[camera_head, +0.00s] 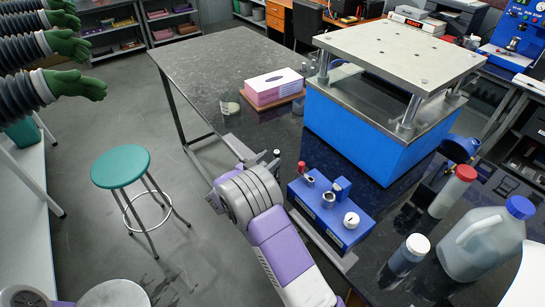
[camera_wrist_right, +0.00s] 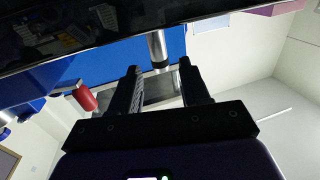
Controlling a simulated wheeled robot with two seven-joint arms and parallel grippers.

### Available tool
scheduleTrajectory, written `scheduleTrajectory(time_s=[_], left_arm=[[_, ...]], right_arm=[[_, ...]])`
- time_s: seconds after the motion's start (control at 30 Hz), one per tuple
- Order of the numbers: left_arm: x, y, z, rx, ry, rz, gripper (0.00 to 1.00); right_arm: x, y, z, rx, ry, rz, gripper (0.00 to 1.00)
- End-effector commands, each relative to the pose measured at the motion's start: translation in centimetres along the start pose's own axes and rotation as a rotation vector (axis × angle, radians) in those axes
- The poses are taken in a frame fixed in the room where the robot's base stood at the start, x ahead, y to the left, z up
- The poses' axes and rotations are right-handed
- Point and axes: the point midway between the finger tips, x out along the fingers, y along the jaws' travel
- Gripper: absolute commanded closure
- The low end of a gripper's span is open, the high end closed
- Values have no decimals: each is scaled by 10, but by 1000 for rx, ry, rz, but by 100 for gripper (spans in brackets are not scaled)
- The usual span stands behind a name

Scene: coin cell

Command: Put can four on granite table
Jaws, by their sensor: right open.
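The granite table (camera_head: 205,75) is the dark speckled table in the head view, running from the back to the front right. I cannot pick out a can marked as four in either view. My right gripper shows in the right wrist view (camera_wrist_right: 158,70); its two black fingers are apart with nothing between them. A steel post and the blue press lie beyond its fingertips. In the head view my purple and grey right arm reaches to the table's near edge and mostly hides the gripper. My left gripper is not in view.
A blue block with small parts (camera_head: 318,222) stands right of my right arm. The blue press (camera_head: 345,125) rises behind it. A pink box (camera_head: 273,88) and a small clear cup (camera_head: 229,107) stand farther back. Bottles and a jug (camera_head: 480,245) crowd the right. The table's back left is clear.

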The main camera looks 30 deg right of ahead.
Motion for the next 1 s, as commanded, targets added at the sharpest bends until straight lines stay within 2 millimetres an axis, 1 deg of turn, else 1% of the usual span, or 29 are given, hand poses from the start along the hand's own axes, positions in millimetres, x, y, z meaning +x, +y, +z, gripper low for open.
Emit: scheduleTrajectory(time_s=[0.03,0.2,0.3,0.4,0.5,0.6,1.0], left_arm=[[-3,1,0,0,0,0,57],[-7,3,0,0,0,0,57],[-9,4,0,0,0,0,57],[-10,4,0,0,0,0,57],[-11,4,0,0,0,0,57],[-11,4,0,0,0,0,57],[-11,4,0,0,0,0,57]], right_arm=[[-13,-2,-1,0,-1,-6,54],[-51,-1,-1,-2,0,-5,54],[-70,-1,-1,-1,0,-4,54],[-84,-1,-1,0,0,-2,54],[-92,0,0,-1,0,-1,54],[-96,0,0,-1,0,-1,54],[-97,0,0,0,0,0,54]])
